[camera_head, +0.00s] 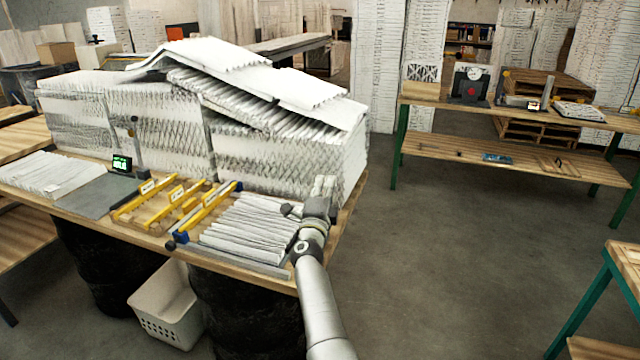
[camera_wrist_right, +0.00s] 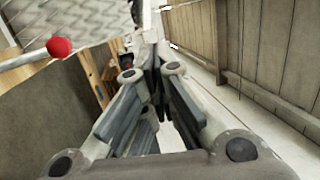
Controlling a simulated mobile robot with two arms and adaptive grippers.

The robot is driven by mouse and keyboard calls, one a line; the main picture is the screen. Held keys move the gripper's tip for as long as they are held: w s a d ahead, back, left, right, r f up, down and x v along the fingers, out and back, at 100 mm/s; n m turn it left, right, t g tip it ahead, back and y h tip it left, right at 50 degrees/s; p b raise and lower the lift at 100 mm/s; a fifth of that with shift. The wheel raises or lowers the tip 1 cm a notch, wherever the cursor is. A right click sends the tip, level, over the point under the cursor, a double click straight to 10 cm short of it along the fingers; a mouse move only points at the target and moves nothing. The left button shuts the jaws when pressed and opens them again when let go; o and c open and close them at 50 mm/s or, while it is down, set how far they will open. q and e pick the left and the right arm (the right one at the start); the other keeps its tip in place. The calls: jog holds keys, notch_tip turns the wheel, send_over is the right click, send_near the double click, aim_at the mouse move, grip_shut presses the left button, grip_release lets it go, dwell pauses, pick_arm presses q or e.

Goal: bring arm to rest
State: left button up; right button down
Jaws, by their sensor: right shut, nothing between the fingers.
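My right arm reaches up from the bottom of the head view. Its gripper (camera_head: 325,184) is above the right end of the workbench (camera_head: 278,277), in front of the stacked white filters (camera_head: 340,160). In the right wrist view the fingers of the right gripper (camera_wrist_right: 150,55) are together with nothing between them. I cannot tell whether the fingertips touch anything. A flat pile of white pleated filters (camera_head: 245,230) lies on the bench just left of the arm. My left gripper is not in view.
A yellow-and-wood frame (camera_head: 172,204), a grey plate (camera_head: 90,194) and a small lit display (camera_head: 121,163) are on the bench. A white basket (camera_head: 165,308) is on the floor below. A green-legged table (camera_head: 500,150) stands at right. The floor between is clear.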

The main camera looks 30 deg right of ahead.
jog(key=s+a+f+n+g+y, duration=0.2)
jog(key=s+a+f+n+y, duration=1.4)
jog(key=a+n, duration=0.5)
jog(key=s+a+f+n+g+h, duration=0.1)
jog(key=s+f+n+g, duration=0.15)
jog(key=s, duration=0.75)
jog(key=s+f+n+g, duration=0.2)
jog(key=s+g, duration=0.2)
jog(key=s, duration=0.6)
jog(key=s+a+f+n+g+h, duration=0.1)
jog(key=s+f+n+g, duration=0.15)
jog(key=s, duration=0.85)
notch_tip(320, 180, down, 30)
jog(key=g+b, duration=0.2)
jog(key=b, duration=0.2)
pick_arm(q)
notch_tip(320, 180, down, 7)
jog(key=b, duration=0.2)
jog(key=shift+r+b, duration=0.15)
jog(key=shift+b, duration=0.25)
pick_arm(e)
jog(key=s+d+f+g, duration=0.1)
jog(key=s+d+f, duration=0.1)
jog(key=s+f, duration=1.5)
notch_tip(320, 180, down, 2)
jog(key=shift+s+d+f+n, duration=0.1)
jog(key=shift+s+d+n, duration=0.2)
jog(key=shift+d, duration=0.1)
